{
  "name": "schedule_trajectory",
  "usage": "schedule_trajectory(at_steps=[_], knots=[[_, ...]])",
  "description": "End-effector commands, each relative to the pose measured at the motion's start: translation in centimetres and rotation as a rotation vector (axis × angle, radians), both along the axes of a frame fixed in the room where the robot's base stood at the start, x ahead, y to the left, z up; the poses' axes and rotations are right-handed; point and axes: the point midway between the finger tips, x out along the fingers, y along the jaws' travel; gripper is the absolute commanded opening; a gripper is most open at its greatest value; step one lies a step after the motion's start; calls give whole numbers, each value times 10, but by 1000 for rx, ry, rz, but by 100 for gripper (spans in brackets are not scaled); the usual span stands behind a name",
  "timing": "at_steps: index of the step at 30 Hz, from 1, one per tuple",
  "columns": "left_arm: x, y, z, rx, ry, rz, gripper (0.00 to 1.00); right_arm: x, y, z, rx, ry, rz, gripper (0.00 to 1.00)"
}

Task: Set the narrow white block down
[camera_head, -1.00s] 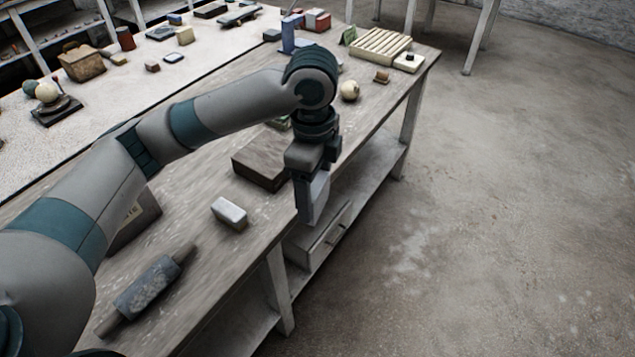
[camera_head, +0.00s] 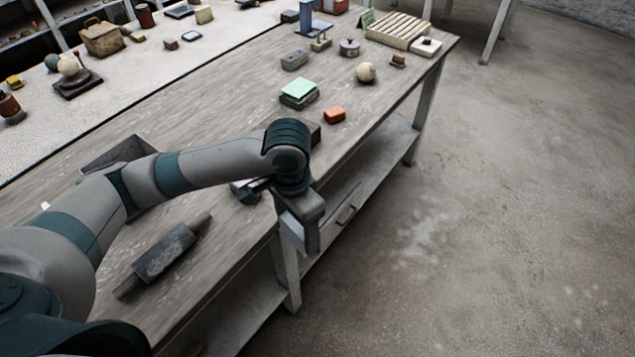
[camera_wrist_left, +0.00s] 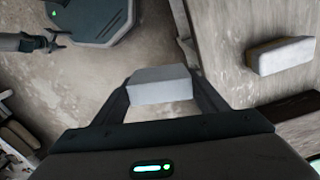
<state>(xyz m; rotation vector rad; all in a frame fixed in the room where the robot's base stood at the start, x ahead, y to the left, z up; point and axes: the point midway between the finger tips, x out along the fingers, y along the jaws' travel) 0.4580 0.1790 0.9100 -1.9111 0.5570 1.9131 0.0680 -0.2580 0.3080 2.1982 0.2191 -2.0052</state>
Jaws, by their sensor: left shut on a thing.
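My left gripper (camera_head: 303,232) is just off the table's long right edge, pointing down. In the left wrist view my left gripper (camera_wrist_left: 163,92) is shut on a narrow white block (camera_wrist_left: 160,84), held between its two fingers with bare floor behind it. In the head view the held block is hard to separate from the fingers. A second white block (camera_wrist_left: 280,55) lies on the wooden table (camera_wrist_left: 235,20), apart from the gripper; my arm mostly hides it in the head view. My right gripper (camera_wrist_left: 55,40) shows small at the wrist view's upper left, its fingers apart.
A grey roller-like tool (camera_head: 165,255) lies on the table's near part. A green-topped block (camera_head: 299,90), an orange block (camera_head: 334,115) and a pale ball (camera_head: 366,72) stand farther along. Bare tabletop (camera_head: 225,115) lies left of these. A shelf runs below the table.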

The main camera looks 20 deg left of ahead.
Motion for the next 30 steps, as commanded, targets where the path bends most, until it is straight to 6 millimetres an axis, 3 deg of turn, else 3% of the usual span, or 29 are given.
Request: schedule_trajectory(at_steps=[3, 10, 24, 28, 30], knots=[[-16, 11, -21, 6, 4, 208, 27, 0, -1, 0, -1, 0, 0, 64], [-35, 22, -44, 11, 0, 474, 27, 0, -1, 0, -1, 0, 0, 64], [-40, 25, -50, 12, -1, 557, 27, 0, 2, 0, 2, 0, -1, 64], [-40, 25, -50, 12, -1, 556, 27, 0, 3, 0, 3, 1, -1, 33], [-40, 25, -50, 12, -1, 556, 27, -1, 4, 0, 4, 1, -2, 31]])
